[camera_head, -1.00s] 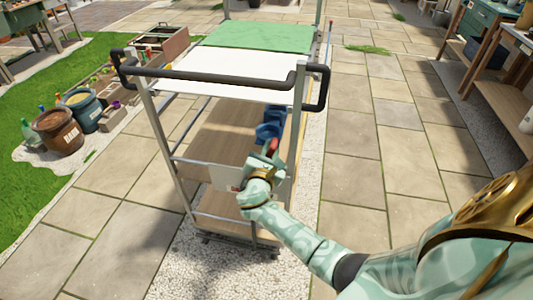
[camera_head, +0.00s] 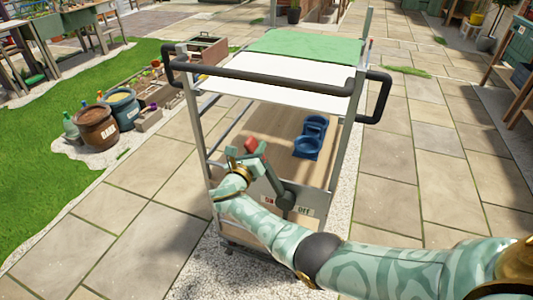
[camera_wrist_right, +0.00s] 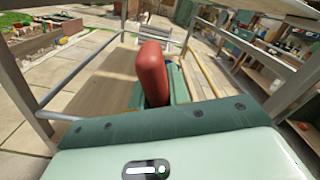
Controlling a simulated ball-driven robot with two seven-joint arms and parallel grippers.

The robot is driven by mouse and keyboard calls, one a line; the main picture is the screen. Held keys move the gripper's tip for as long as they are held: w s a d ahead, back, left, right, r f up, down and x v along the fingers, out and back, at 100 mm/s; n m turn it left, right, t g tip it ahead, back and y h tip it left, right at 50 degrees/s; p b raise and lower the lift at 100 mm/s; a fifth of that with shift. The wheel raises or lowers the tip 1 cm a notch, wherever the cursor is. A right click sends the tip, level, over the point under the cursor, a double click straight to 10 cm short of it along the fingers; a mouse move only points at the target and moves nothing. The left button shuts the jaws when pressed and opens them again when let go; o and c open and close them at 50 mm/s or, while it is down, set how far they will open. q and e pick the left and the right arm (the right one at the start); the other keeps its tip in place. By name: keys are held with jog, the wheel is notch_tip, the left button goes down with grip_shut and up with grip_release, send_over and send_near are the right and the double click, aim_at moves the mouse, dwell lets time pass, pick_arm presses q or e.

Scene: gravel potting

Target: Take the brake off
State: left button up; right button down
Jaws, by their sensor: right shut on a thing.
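The brake lever's red handle (camera_head: 251,145) stands at the near end of the cart, and its dark arm (camera_head: 280,186) slants up to the left from a pivot on the end panel. A label reading OFF (camera_head: 303,211) shows right of the pivot; a smaller label beside it is hard to read. My right gripper (camera_head: 246,155) is shut on the red handle. In the right wrist view the handle (camera_wrist_right: 154,72) stands up between the fingers, its lower end hidden. My left gripper is out of view.
The cart has a black push bar (camera_head: 265,84), a white top and a green mat (camera_head: 308,45). Blue containers (camera_head: 308,147) sit on its wooden shelf. Barrels (camera_head: 97,128) stand at left by the grass. Paving is free on the right.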

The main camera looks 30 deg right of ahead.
jog(key=shift+w+a+f+n+b, duration=0.4)
jog(key=shift+w, duration=0.05)
jog(key=c, duration=1.6)
grip_release()
jog(key=shift+o, duration=1.4)
jog(key=shift+w+a+f, duration=0.1)
jog(key=shift+w+a, duration=0.05)
jog(key=shift+w, duration=0.05)
jog(key=shift+s, duration=0.1)
